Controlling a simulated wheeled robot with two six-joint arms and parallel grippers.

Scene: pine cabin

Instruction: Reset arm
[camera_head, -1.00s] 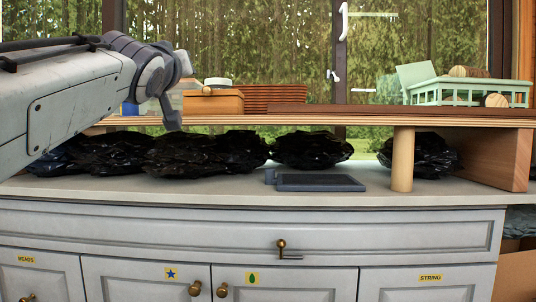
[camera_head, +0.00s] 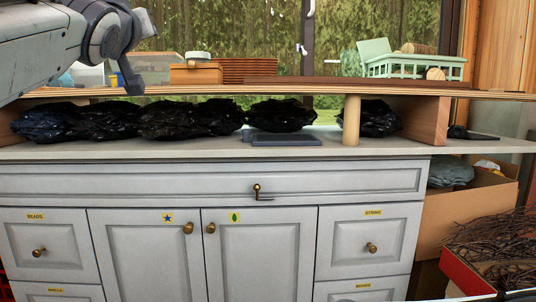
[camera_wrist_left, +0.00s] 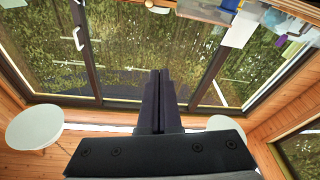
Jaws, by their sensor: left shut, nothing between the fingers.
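My left arm comes in from the upper left of the head view. Its gripper (camera_head: 130,75) is in front of the window, above the raised wooden shelf and left of the orange-brown box. The left wrist view shows its two dark fingers (camera_wrist_left: 161,100) pressed together with nothing between them. My right gripper is in neither view.
The raised shelf (camera_head: 215,93) bears a wooden box (camera_head: 196,75) and a green crate (camera_head: 415,68). Black bags (camera_head: 185,118) and a flat grey slab (camera_head: 280,138) lie below it on the cabinet top (camera_head: 120,150). A cardboard box (camera_head: 470,205) and a twig-filled box (camera_head: 455,272) stand at right.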

